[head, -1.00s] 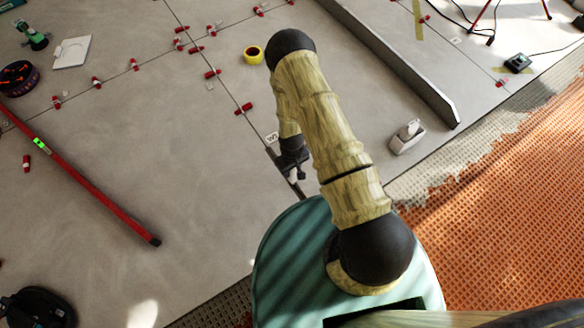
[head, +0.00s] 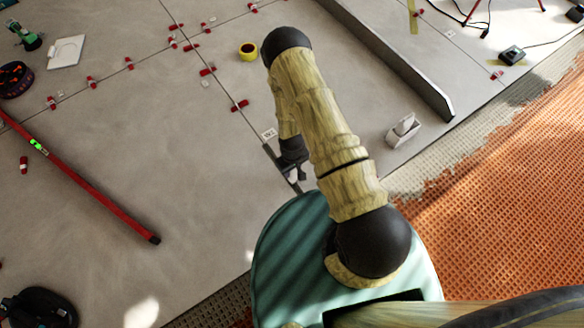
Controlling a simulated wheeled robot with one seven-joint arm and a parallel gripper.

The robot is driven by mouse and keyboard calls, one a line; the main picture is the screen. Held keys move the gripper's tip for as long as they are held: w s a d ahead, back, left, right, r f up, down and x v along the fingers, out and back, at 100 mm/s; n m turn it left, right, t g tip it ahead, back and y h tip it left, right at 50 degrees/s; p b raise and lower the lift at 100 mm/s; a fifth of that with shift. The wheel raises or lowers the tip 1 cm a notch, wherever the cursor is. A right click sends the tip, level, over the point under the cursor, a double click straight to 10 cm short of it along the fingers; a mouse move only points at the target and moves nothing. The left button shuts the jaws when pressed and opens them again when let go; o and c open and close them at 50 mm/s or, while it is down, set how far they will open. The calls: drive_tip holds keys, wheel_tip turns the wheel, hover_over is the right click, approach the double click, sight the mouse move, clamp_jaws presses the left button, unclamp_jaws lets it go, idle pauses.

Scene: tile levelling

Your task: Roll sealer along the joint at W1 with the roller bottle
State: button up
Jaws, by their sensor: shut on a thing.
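My gripper (head: 291,174) is low over the floor, just left of my forearm and close to the front of my base. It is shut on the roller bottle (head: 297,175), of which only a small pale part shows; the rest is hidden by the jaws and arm. A small white label (head: 269,134), which I take for W1, lies beside the dark joint line (head: 255,128) just beyond the gripper. The joint runs from there up and left between large grey tiles. I cannot tell whether the roller touches the joint.
Red levelling clips (head: 240,106) stand along the joints. A yellow tape roll (head: 249,52), a white-grey block (head: 403,130) and a long grey metal profile (head: 400,68) lie beyond and right. A red spirit level (head: 90,190) lies left. Orange matting (head: 490,210) covers the right.

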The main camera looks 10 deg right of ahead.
drive_tip(key=shift+s+d+p, duration=0.35)
drive_tip(key=shift+s, duration=0.5)
drive_tip(key=shift+f, duration=0.1)
drive_tip(key=shift+s, duration=0.15)
drive_tip(key=shift+s+d+p, duration=0.35)
drive_tip(key=shift+s+p, duration=0.15)
drive_tip(key=shift+s, duration=0.35)
drive_tip(key=shift+s+d+r, duration=0.15)
drive_tip(key=shift+s+r, duration=0.05)
drive_tip(key=shift+s, duration=0.05)
drive_tip(key=shift+s+d+p, duration=0.2)
drive_tip(key=shift+s+p, duration=0.25)
drive_tip(key=shift+p, duration=0.05)
drive_tip(key=shift+s, duration=0.1)
